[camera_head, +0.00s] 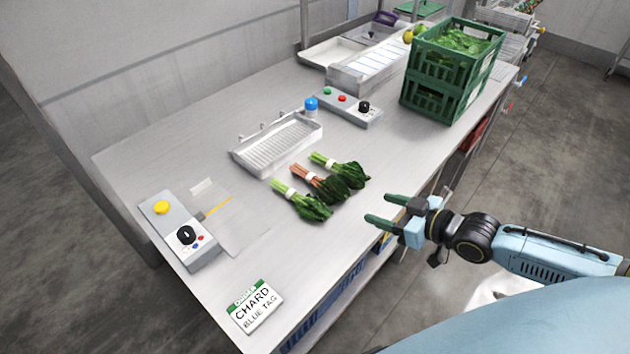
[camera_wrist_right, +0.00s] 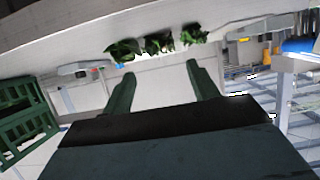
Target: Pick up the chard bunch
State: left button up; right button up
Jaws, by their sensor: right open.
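Three leafy bunches with white bands lie side by side on the steel table. The middle one (camera_head: 324,183) has reddish-pink stems and dark leaves, and looks like the chard bunch. A green-stemmed bunch (camera_head: 304,201) lies in front of it, and another (camera_head: 340,170) lies behind it. My right gripper (camera_head: 379,209) is open and empty, to the right of the bunches and apart from them, by the table's edge. In the right wrist view, the bunches, the middle one (camera_wrist_right: 158,43) included, show beyond the open fingers (camera_wrist_right: 160,72). My left gripper is out of view.
A card reading "CHARD BLUE TAG" (camera_head: 256,306) lies at the table's front. A ribbed white tray (camera_head: 277,145) stands behind the bunches. Control boxes stand at the left (camera_head: 180,229) and back (camera_head: 352,107). Stacked green crates (camera_head: 436,104) with greens stand at the back right.

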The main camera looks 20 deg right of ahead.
aim_at(350, 200)
jog(key=b+x, duration=0.2)
jog(key=x, duration=1)
jog(key=shift+f, duration=0.25)
jog(key=c, duration=0.6)
